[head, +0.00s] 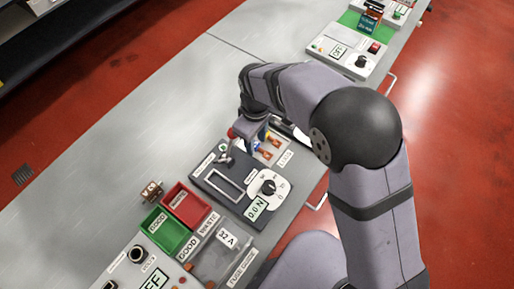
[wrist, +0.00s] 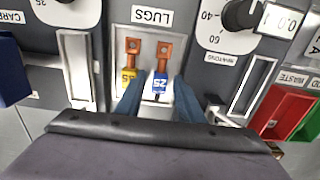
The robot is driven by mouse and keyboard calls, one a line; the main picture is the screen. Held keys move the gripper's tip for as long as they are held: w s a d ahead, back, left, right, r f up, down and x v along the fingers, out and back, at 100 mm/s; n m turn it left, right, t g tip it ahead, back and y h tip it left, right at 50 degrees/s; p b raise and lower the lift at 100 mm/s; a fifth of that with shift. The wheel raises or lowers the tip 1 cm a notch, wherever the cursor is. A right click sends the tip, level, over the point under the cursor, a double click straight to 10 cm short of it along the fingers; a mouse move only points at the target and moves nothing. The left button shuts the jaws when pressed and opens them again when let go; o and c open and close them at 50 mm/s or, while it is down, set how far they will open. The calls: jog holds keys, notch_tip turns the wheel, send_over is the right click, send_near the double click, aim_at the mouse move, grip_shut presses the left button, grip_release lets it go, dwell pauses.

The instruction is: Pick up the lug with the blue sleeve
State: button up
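The lug with the blue sleeve (wrist: 161,82) has a copper tongue and lies in the white tray labelled LUGS (wrist: 150,44) in the wrist view. A second copper lug with a yellow sleeve (wrist: 130,75) lies just left of it. My gripper (wrist: 158,92) is open and empty, with one blue finger on each side of the blue sleeve. The left finger is close to the yellow sleeve. I cannot tell how high the fingertips are above the tray. In the head view my gripper (head: 252,131) is over the tray, and my arm partly hides the lugs.
A dark device with a dial (head: 268,187) stands beside the tray. The grey bench (head: 150,130) is clear at the upper left.

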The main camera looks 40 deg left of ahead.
aim_at(257, 144)
grip_shut()
jog(key=shift+r, duration=0.15)
jog(key=shift+r+p, duration=2.05)
jog(key=shift+r, duration=0.35)
jog(key=shift+w, duration=0.1)
